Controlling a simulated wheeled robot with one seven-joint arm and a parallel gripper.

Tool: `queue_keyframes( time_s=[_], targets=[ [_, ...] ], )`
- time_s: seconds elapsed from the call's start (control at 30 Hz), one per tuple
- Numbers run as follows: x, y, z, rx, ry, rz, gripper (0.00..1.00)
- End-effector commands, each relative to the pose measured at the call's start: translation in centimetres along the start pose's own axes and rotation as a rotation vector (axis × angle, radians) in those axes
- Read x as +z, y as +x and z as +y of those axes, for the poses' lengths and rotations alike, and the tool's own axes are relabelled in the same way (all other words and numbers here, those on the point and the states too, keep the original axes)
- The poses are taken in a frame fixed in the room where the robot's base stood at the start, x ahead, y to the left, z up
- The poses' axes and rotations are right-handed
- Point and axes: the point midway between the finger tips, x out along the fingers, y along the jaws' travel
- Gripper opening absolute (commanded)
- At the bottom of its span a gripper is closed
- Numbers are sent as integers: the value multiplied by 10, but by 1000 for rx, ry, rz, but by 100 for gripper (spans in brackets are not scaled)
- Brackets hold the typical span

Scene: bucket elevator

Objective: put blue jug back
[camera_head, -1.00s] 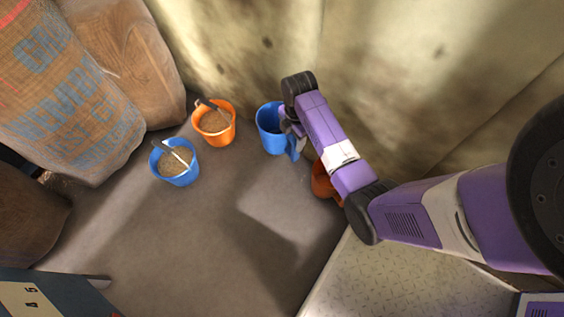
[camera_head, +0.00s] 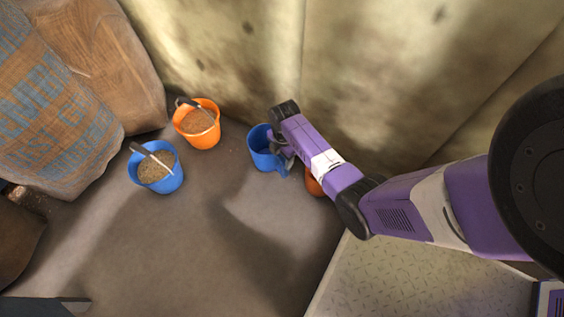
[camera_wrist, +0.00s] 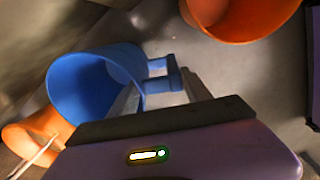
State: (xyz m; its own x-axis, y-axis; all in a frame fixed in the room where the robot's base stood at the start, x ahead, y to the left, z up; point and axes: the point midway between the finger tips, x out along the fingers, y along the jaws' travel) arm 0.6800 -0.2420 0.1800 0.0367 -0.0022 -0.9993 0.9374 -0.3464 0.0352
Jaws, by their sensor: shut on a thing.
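The blue jug (camera_head: 264,160) is an open, empty-looking vessel with a side handle. In the wrist view the jug (camera_wrist: 85,85) has its mouth facing the camera and its handle (camera_wrist: 166,84) to the right. My gripper (camera_head: 284,153) is at the handle side of the jug and shut on its handle. In the wrist view my gripper (camera_wrist: 163,92) partly hides the jug's lower edge. I cannot tell whether the jug touches the floor.
An orange bucket (camera_head: 186,136) and a blue bucket (camera_head: 148,183), both grain-filled, stand to the left. Another orange vessel (camera_head: 313,184) is partly hidden under my arm. Sacks (camera_head: 55,110) stand at left, the wall (camera_head: 350,80) behind. The floor (camera_head: 250,230) in front is clear.

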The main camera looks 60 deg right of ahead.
Motion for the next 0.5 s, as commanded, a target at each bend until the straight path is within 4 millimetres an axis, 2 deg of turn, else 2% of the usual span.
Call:
queue_keyframes(
  time_s=[0.03,0.13,0.5],
  targets=[
    [0,14,0,0,0,0,0],
    [0,26,-1,-1,0,0,0],
    [0,28,-1,0,0,0,0]
  ],
)
